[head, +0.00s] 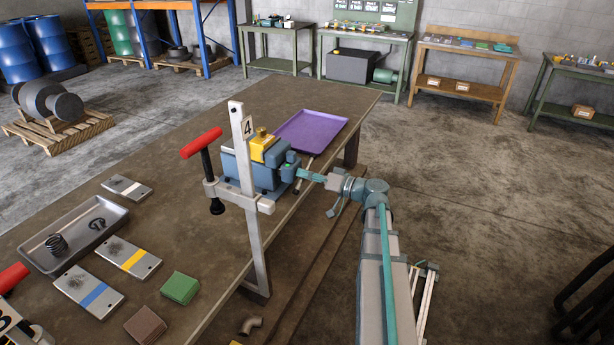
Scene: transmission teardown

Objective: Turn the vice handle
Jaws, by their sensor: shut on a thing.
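The blue-grey vice (259,175) stands near the right edge of the brown workbench. A yellow part (263,146) sits at its top. The vice handle (308,163) is a thin rod on the vice's right side, slanting up and right. My gripper (303,174) reaches in from the right and is shut on the handle beside the vice. The fingers cover the handle's middle, and the exact contact is too small to see. A grey upright post marked 4 hides part of the vice.
The post's clamp has a red grip (201,143). A purple tray (311,131) lies behind the vice. A grey tray (75,232) with a spring, several plates, and green (180,287) and brown (145,325) blocks lie at the front left. The bench's far left is clear.

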